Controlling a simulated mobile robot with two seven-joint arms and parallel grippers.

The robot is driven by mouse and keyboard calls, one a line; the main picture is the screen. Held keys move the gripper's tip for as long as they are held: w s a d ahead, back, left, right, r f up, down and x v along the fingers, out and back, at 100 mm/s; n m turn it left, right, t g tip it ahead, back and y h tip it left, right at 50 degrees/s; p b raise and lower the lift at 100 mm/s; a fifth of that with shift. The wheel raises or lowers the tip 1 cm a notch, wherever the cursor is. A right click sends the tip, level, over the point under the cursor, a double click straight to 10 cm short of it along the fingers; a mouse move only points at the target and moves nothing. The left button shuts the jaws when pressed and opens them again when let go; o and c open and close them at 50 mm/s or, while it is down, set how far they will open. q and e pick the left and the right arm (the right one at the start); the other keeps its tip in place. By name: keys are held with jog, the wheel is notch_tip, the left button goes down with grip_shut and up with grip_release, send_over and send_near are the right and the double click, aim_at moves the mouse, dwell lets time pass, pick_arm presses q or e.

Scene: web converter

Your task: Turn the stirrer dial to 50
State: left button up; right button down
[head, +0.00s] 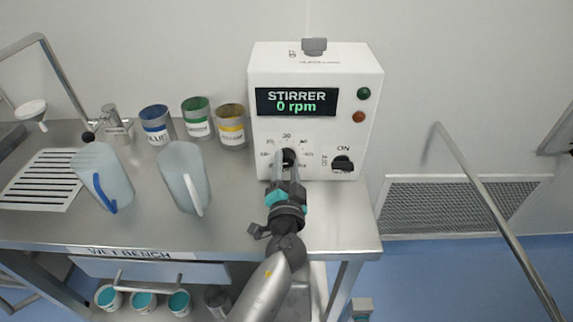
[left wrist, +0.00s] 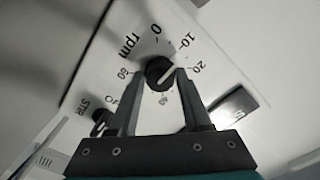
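The stirrer is a white box (head: 340,82) at the back of the bench, and its display (head: 297,101) reads 0 rpm. Its round black dial (head: 288,156) sits low on the front. My left gripper (head: 287,164) is at the dial, with one finger on each side. In the wrist view narrow gaps seem to show between fingertips (left wrist: 161,72) and dial. My right gripper is out of view.
A black switch (head: 343,164) marked ON is right of the dial. Green (head: 364,93) and red (head: 358,117) lamps are above it. Two jugs (head: 102,177) (head: 186,178) and several labelled cups stand left on the steel bench (head: 230,210). A rail (head: 490,210) stands at right.

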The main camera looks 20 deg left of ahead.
pick_arm(q)
grip_shut()
jog(key=shift+m, duration=0.3)
